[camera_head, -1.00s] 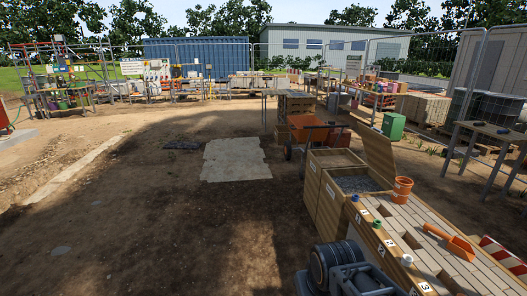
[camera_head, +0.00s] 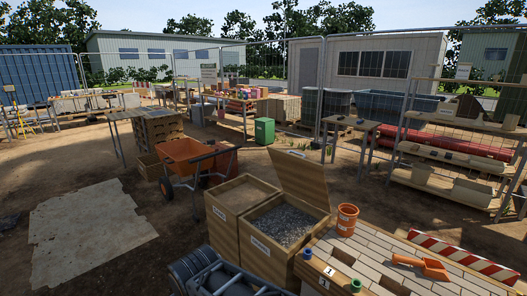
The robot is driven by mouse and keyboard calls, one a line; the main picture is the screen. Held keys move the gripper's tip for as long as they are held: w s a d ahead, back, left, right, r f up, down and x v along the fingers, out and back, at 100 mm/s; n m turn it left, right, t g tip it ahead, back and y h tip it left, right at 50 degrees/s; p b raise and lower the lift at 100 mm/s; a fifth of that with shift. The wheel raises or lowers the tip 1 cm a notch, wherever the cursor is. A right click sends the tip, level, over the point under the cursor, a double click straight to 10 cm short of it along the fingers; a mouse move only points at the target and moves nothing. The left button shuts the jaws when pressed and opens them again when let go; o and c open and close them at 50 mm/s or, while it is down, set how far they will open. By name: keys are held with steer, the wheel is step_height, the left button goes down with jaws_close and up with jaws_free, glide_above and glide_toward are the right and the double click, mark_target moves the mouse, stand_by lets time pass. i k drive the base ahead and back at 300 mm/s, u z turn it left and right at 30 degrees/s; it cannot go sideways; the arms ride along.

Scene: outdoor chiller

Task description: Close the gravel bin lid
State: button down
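The gravel bin (camera_head: 268,258) is a wooden box with a pale label on its front, in the lower middle of the head view. Grey gravel (camera_head: 285,224) fills it and is exposed. Its wooden lid (camera_head: 300,180) stands raised from the far edge, leaning back, with a small label near its top. A similar wooden bin (camera_head: 217,212) with a flat brown top adjoins it on the left. Dark parts of my arm show at the bottom edge, in front of the bins. My gripper's fingertips cannot be made out.
A paved bench (camera_head: 395,262) with an orange bucket (camera_head: 347,219), an orange scoop (camera_head: 425,266) and small coloured pots adjoins the bin on the right. An orange wheelbarrow (camera_head: 186,157) stands behind the bins. Open dirt and a pale slab (camera_head: 88,232) lie left.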

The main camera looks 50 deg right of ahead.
mark_target(304, 179)
steer(key=i, duration=2.2)
steer(key=z, duration=3.1)
steer(key=i, duration=1)
steer(key=u, duration=0.05)
